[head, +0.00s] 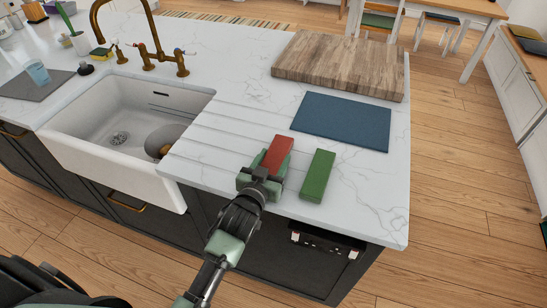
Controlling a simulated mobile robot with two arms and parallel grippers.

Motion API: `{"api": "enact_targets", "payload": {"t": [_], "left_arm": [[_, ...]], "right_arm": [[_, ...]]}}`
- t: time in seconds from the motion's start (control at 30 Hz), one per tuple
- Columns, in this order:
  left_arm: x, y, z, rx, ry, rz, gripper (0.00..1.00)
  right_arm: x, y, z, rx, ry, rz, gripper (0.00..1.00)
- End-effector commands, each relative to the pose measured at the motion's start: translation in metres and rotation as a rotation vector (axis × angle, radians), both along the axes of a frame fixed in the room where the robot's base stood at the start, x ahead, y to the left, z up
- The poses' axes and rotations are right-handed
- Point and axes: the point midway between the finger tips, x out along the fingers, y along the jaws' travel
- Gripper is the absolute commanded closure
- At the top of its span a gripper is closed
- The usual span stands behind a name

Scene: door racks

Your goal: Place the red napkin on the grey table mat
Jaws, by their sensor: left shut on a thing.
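The red napkin (278,154), a narrow folded block, is at the front of the white marble counter. My left gripper (264,170) is shut on its near end. I cannot tell whether the napkin still touches the counter. The grey table mat (22,91) lies at the far left of the counter, beyond the sink, with a blue cup (36,72) on it. My right gripper is not in view.
A green folded block (318,175) lies just right of the red napkin. A blue mat (341,121) and a thick wooden board (342,62) lie behind. The white sink (95,155), holding a pan, and a brass tap (150,50) stand between napkin and grey mat.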

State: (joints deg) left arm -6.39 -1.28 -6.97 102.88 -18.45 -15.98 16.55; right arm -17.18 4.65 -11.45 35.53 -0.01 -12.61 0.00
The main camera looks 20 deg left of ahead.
Motion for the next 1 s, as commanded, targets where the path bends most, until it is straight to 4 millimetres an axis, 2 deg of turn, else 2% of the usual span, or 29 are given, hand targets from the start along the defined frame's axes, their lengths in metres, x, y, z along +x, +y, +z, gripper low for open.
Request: {"api": "enact_targets", "payload": {"t": [0.33, 0.37, 0.43, 0.73, 0.87, 1.0], "left_arm": [[0.0, 0.0, -0.004, 0.001, -0.001, 0.0, 0.87], [0.0, 0.0, -0.004, 0.001, -0.001, 0.0, 0.45], [0.0, 0.0, -0.004, 0.001, -0.001, 0.0, 0.26], [0.0, 0.0, -0.004, 0.001, -0.001, 0.0, 0.26], [0.0, 0.0, -0.007, 0.002, -0.002, 0.0, 0.26], [-0.025, 0.001, -0.003, 0.0, 0.001, 0.001, 0.26]], "right_arm": [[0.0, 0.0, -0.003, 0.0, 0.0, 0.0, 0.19], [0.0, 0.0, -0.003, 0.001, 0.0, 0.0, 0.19], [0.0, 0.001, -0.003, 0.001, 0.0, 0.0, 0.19], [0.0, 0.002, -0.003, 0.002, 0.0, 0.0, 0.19], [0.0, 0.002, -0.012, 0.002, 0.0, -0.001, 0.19], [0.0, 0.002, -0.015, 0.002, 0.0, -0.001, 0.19]]}}
